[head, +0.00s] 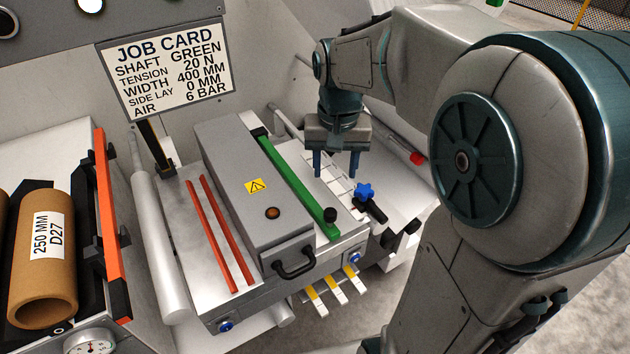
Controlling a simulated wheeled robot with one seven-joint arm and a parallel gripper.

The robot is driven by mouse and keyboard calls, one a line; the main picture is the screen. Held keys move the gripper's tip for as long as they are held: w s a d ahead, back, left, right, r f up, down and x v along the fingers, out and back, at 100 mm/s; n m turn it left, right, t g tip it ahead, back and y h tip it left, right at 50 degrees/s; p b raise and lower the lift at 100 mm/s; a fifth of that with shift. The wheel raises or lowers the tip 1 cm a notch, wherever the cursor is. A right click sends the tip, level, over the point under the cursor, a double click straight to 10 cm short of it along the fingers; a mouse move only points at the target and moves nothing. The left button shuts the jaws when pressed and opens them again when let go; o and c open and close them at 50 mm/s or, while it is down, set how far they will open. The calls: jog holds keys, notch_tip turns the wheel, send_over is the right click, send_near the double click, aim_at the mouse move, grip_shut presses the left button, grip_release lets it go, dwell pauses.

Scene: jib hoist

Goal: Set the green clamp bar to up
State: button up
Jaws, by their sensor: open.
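The green clamp bar (293,183) is a long thin bar with a dark knob (330,214) near its front end. It runs from back to front along the right side of the grey box-shaped cover and looks to lie low beside it. My gripper (338,172) points down with its two blue fingers apart and nothing between them. It is to the right of the bar, over a white marked plate. I cannot tell its exact height above the plate. The bar is not covered by the gripper.
The grey cover (235,165) with a black handle (294,262) stands left of the bar. Two red strips (220,235) lie left of the cover. An orange bar (108,210) and cardboard core (42,275) are far left.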

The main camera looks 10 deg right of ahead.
aim_at(330, 212)
jog(key=f, duration=0.5)
jog(key=f+b, duration=0.1)
jog(key=f, duration=0.4)
jog(key=w+f+b, duration=0.1)
jog(key=f, duration=0.4)
jog(key=shift+w, duration=0.1)
